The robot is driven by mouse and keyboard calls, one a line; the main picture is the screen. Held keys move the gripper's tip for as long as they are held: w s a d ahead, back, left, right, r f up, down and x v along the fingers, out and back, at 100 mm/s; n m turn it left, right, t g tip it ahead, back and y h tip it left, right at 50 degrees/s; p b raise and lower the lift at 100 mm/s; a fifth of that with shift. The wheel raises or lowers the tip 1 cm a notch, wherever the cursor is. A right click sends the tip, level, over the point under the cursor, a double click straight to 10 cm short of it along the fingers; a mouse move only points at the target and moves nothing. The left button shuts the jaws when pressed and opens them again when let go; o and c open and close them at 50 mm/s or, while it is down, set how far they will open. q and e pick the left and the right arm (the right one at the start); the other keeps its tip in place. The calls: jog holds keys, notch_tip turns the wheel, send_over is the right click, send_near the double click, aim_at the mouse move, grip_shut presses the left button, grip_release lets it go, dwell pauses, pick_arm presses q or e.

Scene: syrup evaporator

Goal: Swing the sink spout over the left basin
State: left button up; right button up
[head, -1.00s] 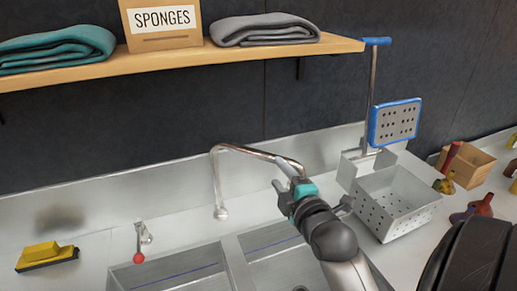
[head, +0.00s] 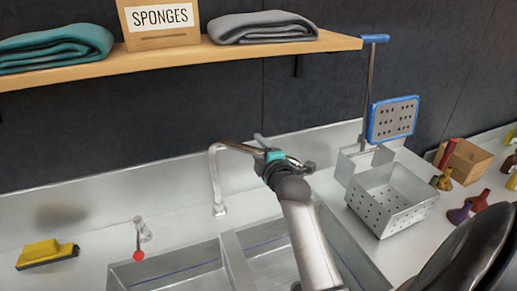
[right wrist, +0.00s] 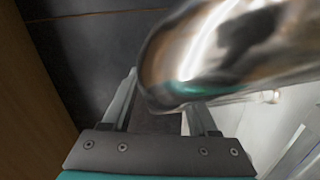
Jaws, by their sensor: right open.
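The chrome sink spout (head: 216,172) rises behind the sink and bends to the right in the head view. Its outer end is hidden behind my right gripper (head: 266,146). The right gripper is open at the spout's horizontal arm. In the right wrist view, the spout (right wrist: 215,50) is large and close, across the upper right of the open right gripper (right wrist: 160,105). I cannot tell whether the jaws touch it. The left basin (head: 180,272) lies left of the divider, and the right basin (head: 268,238) is partly covered by my right arm. My left gripper is not in view.
A red-knobbed lever (head: 139,254) stands behind the left basin, with a yellow sponge (head: 42,251) to its left. A perforated metal basket (head: 391,205) stands right of the sink. A wooden shelf (head: 190,56) with folded towels hangs above.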

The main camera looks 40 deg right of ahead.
jog(key=shift+w+d, duration=0.1)
jog(key=shift+w, duration=0.05)
grip_shut()
dwell(0.5)
dwell(0.9)
